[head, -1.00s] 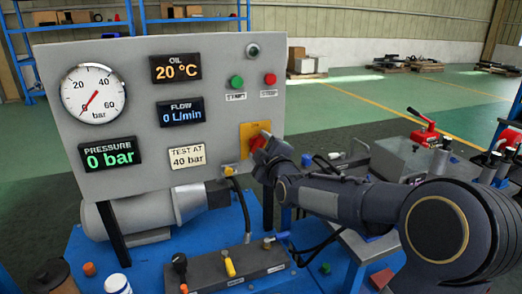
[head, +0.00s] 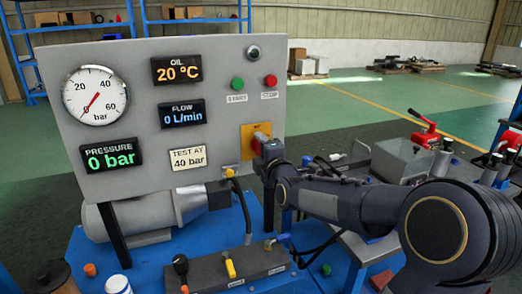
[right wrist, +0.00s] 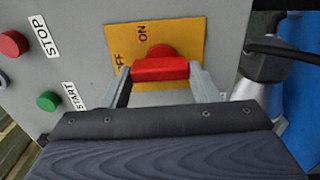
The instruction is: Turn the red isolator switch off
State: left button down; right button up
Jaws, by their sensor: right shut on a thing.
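The red isolator switch (head: 262,131) sits on a yellow plate (head: 247,138) at the lower right of the grey panel. My right gripper (head: 261,143) reaches it from the right and hides part of it. In the right wrist view, my right gripper (right wrist: 161,75) is shut on the red switch handle (right wrist: 160,69), with one finger at each end. The handle lies straight across that picture. The plate (right wrist: 190,40) bears ON above the handle and OFF to its left, partly hidden by a finger. My left gripper does not show clearly in the head view.
The panel (head: 215,60) also carries a green START button (head: 237,83), a red STOP button (head: 270,81), a gauge (head: 95,95) and displays reading 0 bar and 0 L/min. Below stands a valve block (head: 225,271) with levers. A yellow-topped plug and cable (head: 229,172) hang close by.

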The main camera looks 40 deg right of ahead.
dwell(0.3)
jog(key=o, duration=1)
jog(key=shift+s, duration=0.1)
jog(key=v, duration=0.7)
jog(key=shift+s+a, duration=0.1)
jog(key=shift+s, duration=0.15)
